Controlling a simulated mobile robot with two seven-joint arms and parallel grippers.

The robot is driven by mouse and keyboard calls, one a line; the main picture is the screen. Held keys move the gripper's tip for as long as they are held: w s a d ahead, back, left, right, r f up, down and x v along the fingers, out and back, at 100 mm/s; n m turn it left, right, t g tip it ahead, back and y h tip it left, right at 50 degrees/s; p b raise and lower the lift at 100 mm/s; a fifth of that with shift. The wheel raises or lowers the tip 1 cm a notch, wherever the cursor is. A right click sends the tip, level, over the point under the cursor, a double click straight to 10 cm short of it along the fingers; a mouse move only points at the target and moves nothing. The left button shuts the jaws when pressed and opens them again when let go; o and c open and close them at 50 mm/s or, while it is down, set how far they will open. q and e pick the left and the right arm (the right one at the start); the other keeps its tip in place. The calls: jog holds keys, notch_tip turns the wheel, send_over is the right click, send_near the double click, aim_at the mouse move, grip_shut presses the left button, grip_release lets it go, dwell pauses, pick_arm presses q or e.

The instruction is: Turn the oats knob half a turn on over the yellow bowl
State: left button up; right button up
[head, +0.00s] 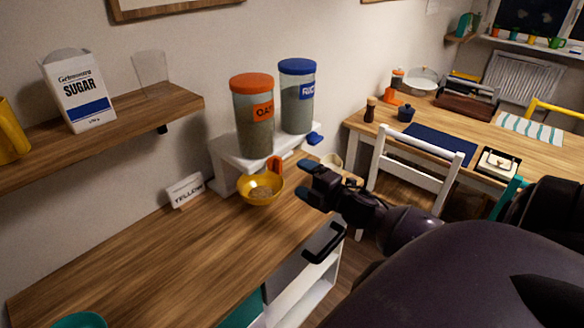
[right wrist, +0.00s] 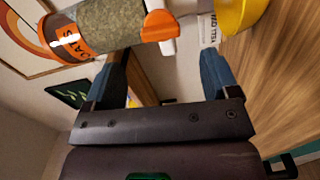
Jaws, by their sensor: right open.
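The oats dispenser (head: 254,125), a clear jar with an orange lid and label, stands on a white stand at the wall. Its orange knob (head: 274,164) faces out above the yellow bowl (head: 270,196), which holds some pale grain. My right gripper (head: 304,181) is open and empty, to the right of the knob and bowl and apart from both. In the right wrist view, the knob (right wrist: 160,25) lies beyond the gap between the open fingers (right wrist: 162,68). The yellow bowl (right wrist: 235,14) shows at the top right there. My left gripper is not in view.
The rice dispenser (head: 298,97) with its blue knob (head: 315,138) stands right beside the oats. A YELLOW card (head: 187,190) stands left of the bowl. A black drawer handle (head: 323,242) juts out below my gripper. The counter's front left is mostly clear.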

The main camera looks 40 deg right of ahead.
jog(key=shift+s+d, duration=0.15)
jog(key=shift+s, duration=1.35)
